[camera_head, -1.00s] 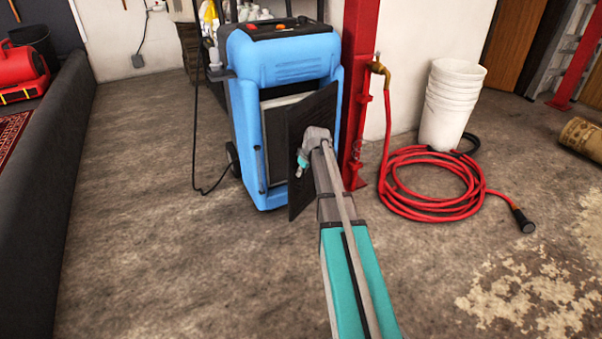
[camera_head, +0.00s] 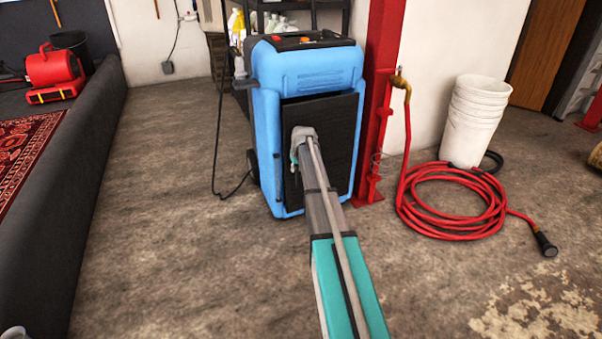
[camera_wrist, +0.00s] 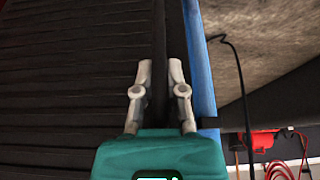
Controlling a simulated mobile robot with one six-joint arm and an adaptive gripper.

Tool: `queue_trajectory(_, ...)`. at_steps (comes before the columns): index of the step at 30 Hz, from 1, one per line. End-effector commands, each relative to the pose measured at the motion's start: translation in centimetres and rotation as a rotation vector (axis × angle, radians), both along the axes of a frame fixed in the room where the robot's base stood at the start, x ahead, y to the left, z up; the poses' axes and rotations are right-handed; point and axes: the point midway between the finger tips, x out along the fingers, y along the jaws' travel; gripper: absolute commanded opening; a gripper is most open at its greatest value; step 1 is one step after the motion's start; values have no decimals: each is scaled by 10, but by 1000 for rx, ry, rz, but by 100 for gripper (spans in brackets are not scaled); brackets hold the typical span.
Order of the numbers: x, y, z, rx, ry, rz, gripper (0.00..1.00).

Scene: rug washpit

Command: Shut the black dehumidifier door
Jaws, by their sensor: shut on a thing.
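The blue dehumidifier (camera_head: 303,68) stands upright on the concrete floor. Its black door (camera_head: 335,135) lies across the front opening, flush or nearly so; I cannot tell whether a small gap is left. In the head view my gripper (camera_head: 293,160) is at the door's left part, its fingertips largely hidden behind my wrist. In the wrist view my gripper (camera_wrist: 159,75) is shut on a dark upright edge or handle of the door, with the ribbed black door face (camera_wrist: 75,80) to the left and the blue housing (camera_wrist: 200,75) close on the right.
A red post (camera_head: 378,100) stands just right of the dehumidifier. A coiled red hose (camera_head: 455,228) and stacked white buckets (camera_head: 475,120) lie further right. A dark low wall (camera_head: 75,200) runs along the left. A black cord (camera_head: 217,140) hangs at the dehumidifier's left. Floor in front is clear.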

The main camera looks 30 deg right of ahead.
Motion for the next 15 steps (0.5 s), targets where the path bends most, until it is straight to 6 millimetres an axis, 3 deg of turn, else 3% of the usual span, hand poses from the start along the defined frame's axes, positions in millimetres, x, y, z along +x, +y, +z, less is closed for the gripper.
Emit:
queue_trajectory(6,20,-2,0,4,2,-2,0)
queue_trajectory(15,24,-4,0,4,0,-6,0)
